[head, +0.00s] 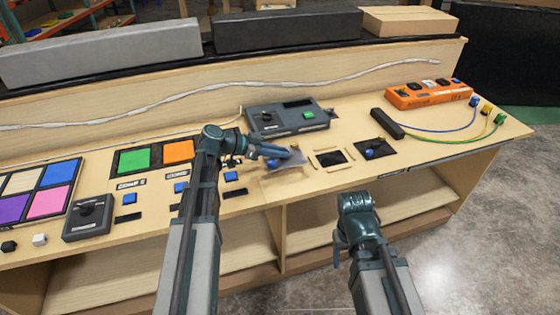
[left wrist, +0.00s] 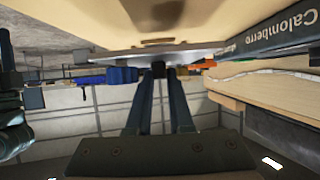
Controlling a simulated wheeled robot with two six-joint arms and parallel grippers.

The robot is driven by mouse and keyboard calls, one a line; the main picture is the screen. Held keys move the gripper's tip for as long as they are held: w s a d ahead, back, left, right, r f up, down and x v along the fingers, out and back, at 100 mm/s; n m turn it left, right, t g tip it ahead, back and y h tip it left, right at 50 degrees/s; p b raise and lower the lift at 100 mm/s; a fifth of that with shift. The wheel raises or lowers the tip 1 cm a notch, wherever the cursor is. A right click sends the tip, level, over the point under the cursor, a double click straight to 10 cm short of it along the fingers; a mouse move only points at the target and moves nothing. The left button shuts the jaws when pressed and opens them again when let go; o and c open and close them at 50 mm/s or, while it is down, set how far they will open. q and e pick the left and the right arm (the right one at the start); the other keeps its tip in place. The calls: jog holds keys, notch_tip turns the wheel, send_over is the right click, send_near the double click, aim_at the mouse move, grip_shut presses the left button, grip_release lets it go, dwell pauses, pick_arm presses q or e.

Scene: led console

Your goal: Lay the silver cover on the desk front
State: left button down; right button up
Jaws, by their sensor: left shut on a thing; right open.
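The silver cover (head: 290,166) is a thin grey plate at the middle of the desk (head: 232,208), left of an open dark slot (head: 331,158). My left gripper (head: 294,153) is shut on it. I cannot tell whether the plate touches the desk. My right gripper (head: 341,243) is open and empty, low in front of the desk edge; its fingertips are hard to make out.
A grey console box (head: 287,118) with a green button stands behind the cover. Coloured panels (head: 48,190) lie left.

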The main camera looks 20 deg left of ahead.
aim_at(280, 160)
pick_arm(q)
jog(key=shift+d+f+b, duration=0.1)
jog(key=shift+f+b, duration=1.15)
jog(key=shift+f, duration=0.45)
jog(key=shift+f, duration=0.1)
jog(key=shift+f+b, duration=0.55)
jog(key=shift+b, duration=0.1)
jog(key=c, duration=0.8)
grip_release()
